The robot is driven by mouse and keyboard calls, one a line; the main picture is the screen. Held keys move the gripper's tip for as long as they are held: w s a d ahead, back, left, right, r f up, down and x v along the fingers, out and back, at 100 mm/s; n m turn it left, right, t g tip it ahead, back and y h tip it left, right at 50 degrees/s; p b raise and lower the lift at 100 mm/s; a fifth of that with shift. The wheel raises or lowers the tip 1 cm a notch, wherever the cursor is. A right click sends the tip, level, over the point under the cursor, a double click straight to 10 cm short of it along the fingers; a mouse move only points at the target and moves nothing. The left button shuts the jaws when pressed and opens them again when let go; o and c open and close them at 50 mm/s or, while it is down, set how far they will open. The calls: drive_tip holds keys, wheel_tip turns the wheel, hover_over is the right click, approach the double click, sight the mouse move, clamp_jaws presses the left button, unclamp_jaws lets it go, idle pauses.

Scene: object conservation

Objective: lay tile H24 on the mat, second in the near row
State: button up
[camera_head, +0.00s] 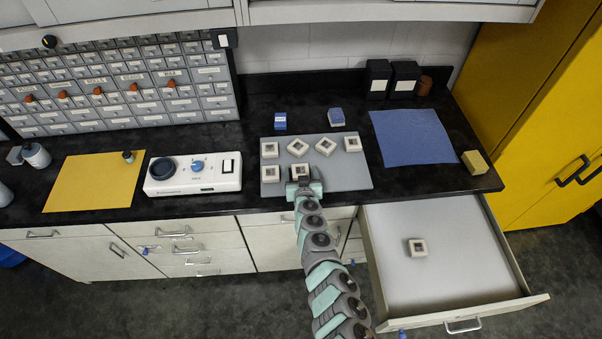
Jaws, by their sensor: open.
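The grey mat (345,178) lies on the black counter and bears several square cream tiles with dark centres. No tile's marking is legible, so I cannot tell which is H24.
The drawer (460,295) stands pulled out at the right. A white control box (195,184) and a yellow mat (85,182) are to the left, a blue cloth (412,138) and a yellow block (475,162) to the right. The grey mat's near right is bare.

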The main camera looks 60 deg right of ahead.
drive_tip(key=shift+r, duration=0.3)
drive_tip(key=shift+s+a+r+p, duration=0.2)
drive_tip(key=shift+s+a+p, duration=0.15)
drive_tip(key=shift+p, duration=0.2)
drive_tip(key=v, duration=1.1)
drive_tip(key=shift+w+f, duration=0.1)
drive_tip(key=shift+f, duration=0.05)
